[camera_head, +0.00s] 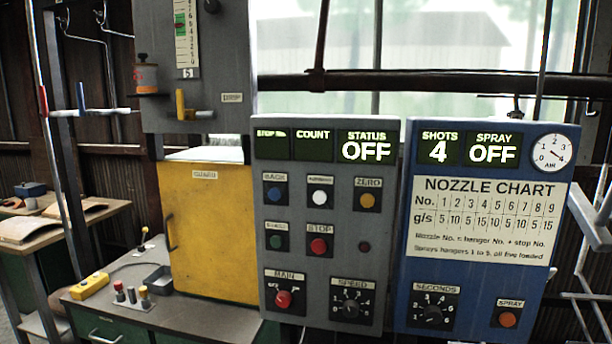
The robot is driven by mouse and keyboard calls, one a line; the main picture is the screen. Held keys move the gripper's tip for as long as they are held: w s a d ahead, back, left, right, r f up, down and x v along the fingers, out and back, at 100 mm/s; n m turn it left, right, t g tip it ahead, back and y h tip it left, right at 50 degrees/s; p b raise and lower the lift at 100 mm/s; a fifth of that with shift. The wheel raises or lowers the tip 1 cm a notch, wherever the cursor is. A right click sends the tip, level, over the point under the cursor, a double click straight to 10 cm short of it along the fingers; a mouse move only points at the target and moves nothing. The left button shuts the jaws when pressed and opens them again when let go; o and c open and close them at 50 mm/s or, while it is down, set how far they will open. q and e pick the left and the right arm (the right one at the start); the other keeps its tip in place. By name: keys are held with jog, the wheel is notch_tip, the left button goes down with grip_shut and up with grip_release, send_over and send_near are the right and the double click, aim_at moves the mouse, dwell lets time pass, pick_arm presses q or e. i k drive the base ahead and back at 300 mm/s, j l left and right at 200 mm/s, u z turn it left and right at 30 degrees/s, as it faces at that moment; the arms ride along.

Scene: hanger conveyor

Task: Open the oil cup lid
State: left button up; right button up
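A small orange cup (146,79), which looks like the oil cup, sits on the left side of the upper grey panel. A dark knob or cap shows at its top (141,58) and appears seated on it, but the lid is too small to make out clearly. Neither of my grippers is in view, and nothing is touching the cup.
The upper grey panel (222,60) has a gauge and a yellow lever (181,105). Below it stands a yellow cabinet (212,240). A grey control panel (328,150) and blue spray panel (410,250) fill the right. Wire hooks (92,42) hang left of the cup.

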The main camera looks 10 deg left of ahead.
aim_at(143, 56)
jog(key=i+j, duration=0.15)
jog(key=j, duration=0.2)
jog(key=i+j+z, duration=0.1)
jog(key=j, duration=0.25)
jog(key=i+j, duration=0.15)
jog(key=j, duration=0.25)
jog(key=i+j+z, duration=0.1)
jog(key=j, duration=0.25)
jog(key=i+j, duration=0.15)
jog(key=j, duration=0.25)
jog(key=i+j+z, duration=0.1)
jog(key=j, duration=0.25)
